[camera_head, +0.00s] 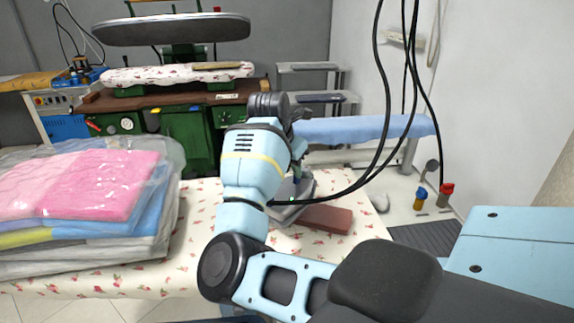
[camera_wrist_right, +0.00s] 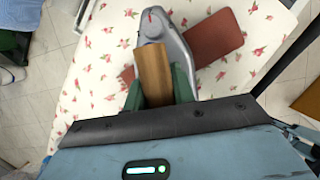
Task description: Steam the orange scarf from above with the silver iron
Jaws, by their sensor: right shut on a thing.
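The silver iron (camera_wrist_right: 168,44) has a wooden handle (camera_wrist_right: 152,72) and a grey body. My right gripper (camera_wrist_right: 158,88) is shut on this handle, with a green finger on each side. In the head view the iron (camera_head: 291,204) shows partly behind my right arm, low at the flowered table. I cannot tell whether it touches the surface below. An orange cloth (camera_head: 28,80), perhaps the scarf, lies far back left on a blue and white machine. No scarf shows near the iron. My left gripper is not in view.
A red-brown pad (camera_head: 326,219) lies on the flowered table (camera_head: 200,262), partly under the iron. Bagged folded clothes (camera_head: 85,185) fill the table's left side. Black cables hang on the right. A blue ironing board (camera_head: 365,128) and a green press (camera_head: 185,135) stand behind.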

